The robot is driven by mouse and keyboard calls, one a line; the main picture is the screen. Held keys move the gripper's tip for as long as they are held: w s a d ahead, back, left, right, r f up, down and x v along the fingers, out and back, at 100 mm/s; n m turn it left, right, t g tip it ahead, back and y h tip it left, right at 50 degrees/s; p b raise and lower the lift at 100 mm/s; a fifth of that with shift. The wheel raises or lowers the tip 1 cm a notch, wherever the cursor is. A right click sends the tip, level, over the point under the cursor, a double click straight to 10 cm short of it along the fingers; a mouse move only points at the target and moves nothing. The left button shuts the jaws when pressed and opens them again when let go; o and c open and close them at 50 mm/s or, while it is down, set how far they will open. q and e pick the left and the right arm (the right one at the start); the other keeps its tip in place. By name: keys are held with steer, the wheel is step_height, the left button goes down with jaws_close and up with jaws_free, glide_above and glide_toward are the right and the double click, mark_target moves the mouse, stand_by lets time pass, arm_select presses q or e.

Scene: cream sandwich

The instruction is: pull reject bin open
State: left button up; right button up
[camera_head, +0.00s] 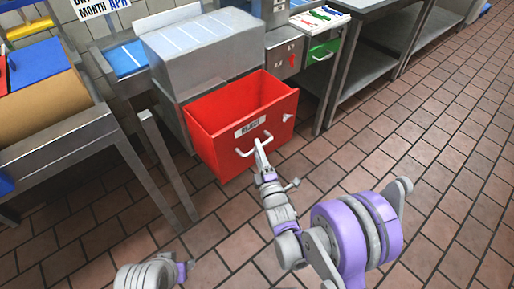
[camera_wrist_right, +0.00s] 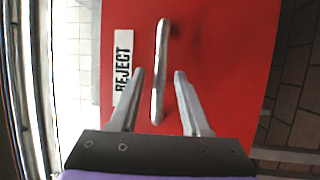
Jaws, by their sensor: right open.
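The red reject bin (camera_head: 222,140) stands drawn out in front of the grey cabinet, its open top and empty-looking inside showing. Its front has a white REJECT label (camera_wrist_right: 123,62) and a light grey bar handle (camera_wrist_right: 160,70). My right gripper (camera_head: 260,146) is at the handle in the head view. In the right wrist view my right gripper (camera_wrist_right: 159,75) is open, with one finger on each side of the handle and gaps between. My left gripper is not in view; only part of what looks like my left arm shows at the bottom.
A grey metal box (camera_head: 200,45) stands on the counter behind the bin. A green-fronted drawer (camera_head: 322,52) is to the right, beside a steel table (camera_head: 372,72). A steel table leg (camera_head: 168,165) stands left of the bin. The brick-tiled floor (camera_head: 420,150) to the right is clear.

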steer(key=b+v, duration=0.3)
steer(key=v, duration=0.6)
steer(key=shift+s, duration=0.35)
steer(key=shift+d, duration=0.2)
